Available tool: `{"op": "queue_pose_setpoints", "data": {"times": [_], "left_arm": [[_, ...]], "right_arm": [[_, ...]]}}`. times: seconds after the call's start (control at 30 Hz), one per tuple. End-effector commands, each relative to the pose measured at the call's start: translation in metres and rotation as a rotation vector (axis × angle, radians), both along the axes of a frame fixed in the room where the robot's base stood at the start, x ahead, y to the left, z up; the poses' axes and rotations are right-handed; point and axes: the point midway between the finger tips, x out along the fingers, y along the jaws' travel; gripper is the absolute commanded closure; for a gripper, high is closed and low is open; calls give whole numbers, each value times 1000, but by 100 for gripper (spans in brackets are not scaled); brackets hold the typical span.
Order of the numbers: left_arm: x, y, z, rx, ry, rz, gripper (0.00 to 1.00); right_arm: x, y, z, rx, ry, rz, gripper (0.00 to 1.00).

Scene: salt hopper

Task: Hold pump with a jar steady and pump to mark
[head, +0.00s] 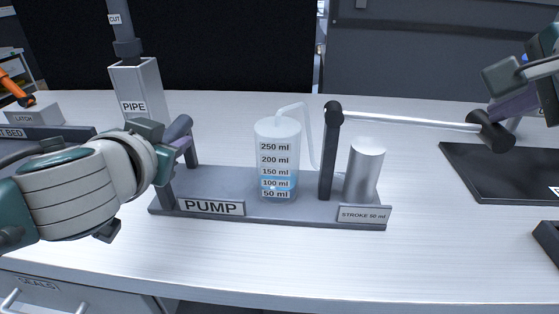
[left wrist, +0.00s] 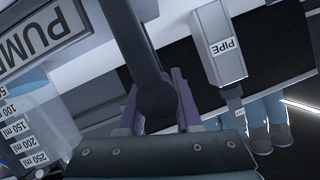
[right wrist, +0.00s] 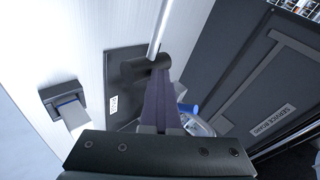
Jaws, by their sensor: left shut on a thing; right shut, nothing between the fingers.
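The pump's grey base (head: 230,183) stands on the bench, labelled PUMP. The clear jar (head: 277,160) stands upright on it, with marks from 50 to 250 ml; blue liquid shows near the 100 ml mark. A thin tube arches from the jar's top toward the dark post. The pump lever (head: 410,119) runs right from the post to a black crossbar handle (head: 490,130), also in the right wrist view (right wrist: 145,68). My left gripper (head: 182,146) is shut on the dark bar handle (left wrist: 155,95) at the base's left end. My right gripper (head: 505,108) is shut and empty at the crossbar.
A silver cylinder (head: 364,170) stands on the base's right, behind a STROKE 50 ml label. A PIPE block (head: 139,92) stands behind my left gripper. A dark mat (head: 510,180) lies below the lever handle. The bench front is clear.

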Motion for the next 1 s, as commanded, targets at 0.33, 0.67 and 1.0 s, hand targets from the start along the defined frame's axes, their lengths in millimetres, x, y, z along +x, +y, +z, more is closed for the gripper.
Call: {"op": "queue_pose_setpoints", "data": {"times": [0.33,0.67,1.0], "left_arm": [[-5,0,-11,-1,24,3,100],[-5,0,-11,-1,25,2,100],[-5,0,-11,-1,25,2,100]], "right_arm": [[0,3,10,2,8,2,100],[0,9,36,3,7,4,100],[-1,13,62,3,6,3,100]]}}
